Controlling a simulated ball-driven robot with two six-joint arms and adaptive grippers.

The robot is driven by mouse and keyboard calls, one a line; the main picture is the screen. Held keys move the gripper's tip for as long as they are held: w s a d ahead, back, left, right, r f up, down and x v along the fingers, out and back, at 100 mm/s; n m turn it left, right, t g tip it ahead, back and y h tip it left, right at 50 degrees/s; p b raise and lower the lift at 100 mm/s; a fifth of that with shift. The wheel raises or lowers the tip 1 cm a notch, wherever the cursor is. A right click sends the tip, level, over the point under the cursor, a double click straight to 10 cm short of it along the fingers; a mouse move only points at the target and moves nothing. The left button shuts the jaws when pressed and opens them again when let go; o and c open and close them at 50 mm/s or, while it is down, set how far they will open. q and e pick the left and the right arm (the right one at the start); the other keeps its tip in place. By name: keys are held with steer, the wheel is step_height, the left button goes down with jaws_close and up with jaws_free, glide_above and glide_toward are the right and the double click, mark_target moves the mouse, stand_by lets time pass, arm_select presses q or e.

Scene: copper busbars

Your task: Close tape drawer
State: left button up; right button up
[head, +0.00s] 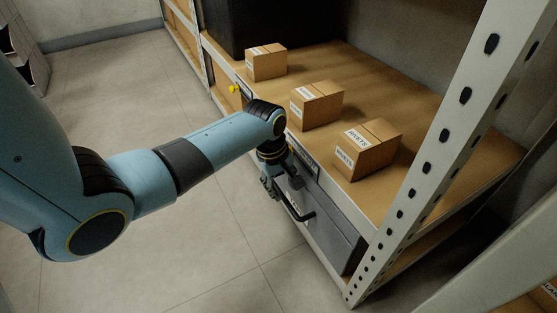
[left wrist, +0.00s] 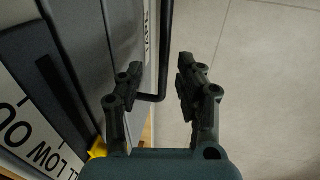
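The grey drawer (head: 333,232) sits under the wooden shelf top, with a black bar handle (head: 299,213) on its front. The head view does not clearly show how far out it stands. In the left wrist view the grey drawer front (left wrist: 122,35) is on the left, and the handle (left wrist: 165,50) runs down between the fingers in the picture; I cannot tell whether they touch it. My left gripper (head: 268,188) is beside the drawer front, near the handle. It also shows in the left wrist view (left wrist: 160,73), with its two fingers apart. My right gripper is not in view.
Three cardboard boxes stand on the shelf top: a near one (head: 367,150), a middle one (head: 316,104) and a far one (head: 266,62). A white perforated post (head: 436,150) rises right of the drawer. The tiled floor (head: 190,245) in front is clear.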

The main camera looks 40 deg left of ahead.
arm_select(q)
step_height(320, 180, up, 8)
steer(key=s, duration=0.1)
steer(key=shift+s+a, duration=0.2)
steer(key=shift+a, duration=0.1)
steer(key=shift+s, duration=0.1)
